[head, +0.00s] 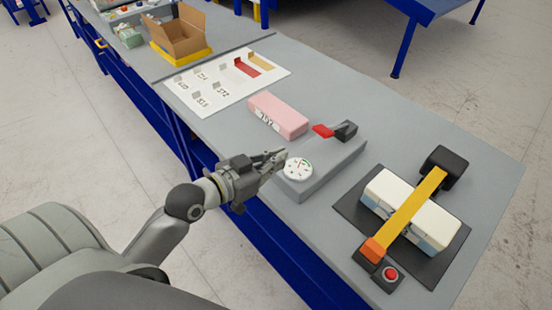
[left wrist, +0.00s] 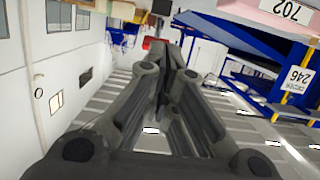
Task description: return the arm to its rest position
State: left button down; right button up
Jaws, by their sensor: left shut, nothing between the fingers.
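My left gripper (head: 277,158) is at the near edge of the grey table, just left of the dial gauge in the head view. Its fingers are shut with nothing between them; the closed fingers also show in the left wrist view (left wrist: 172,60). A pink foam block (head: 278,115) with a printed label lies on the table beyond the gripper. A grey press base (head: 325,170) with a white dial gauge (head: 298,169) and a red-tipped lever (head: 323,131) stands right of the gripper. My right gripper is not in view.
At the right, a white block (head: 385,190) lies under a yellow strap (head: 408,212) on a dark mat, with a red button (head: 390,274) nearby. A white sheet with numbered spots (head: 205,97) and an open cardboard box (head: 182,38) are farther back. The floor left of the table is clear.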

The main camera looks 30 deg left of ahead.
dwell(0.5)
pick_arm(q)
jog(key=s+d+f+n+g+y, duration=0.2)
jog(key=s+f+g+y, duration=0.3)
jog(key=s+f+g, duration=0.9)
jog(key=s+f+t, duration=0.1)
jog(key=s+f, duration=0.3)
jog(key=f, duration=1)
jog(key=s+f+t, duration=0.1)
jog(key=s+f, duration=0.2)
jog(key=f, duration=1.2)
jog(key=s+a+f+g+b, duration=0.1)
jog(key=s+a+f, duration=0.2)
jog(key=s+f, duration=1.3)
jog(key=shift+s+f+b, duration=0.2)
jog(key=shift+s+b, duration=0.1)
jog(key=shift+s, duration=0.1)
jog(key=shift+a, duration=0.1)
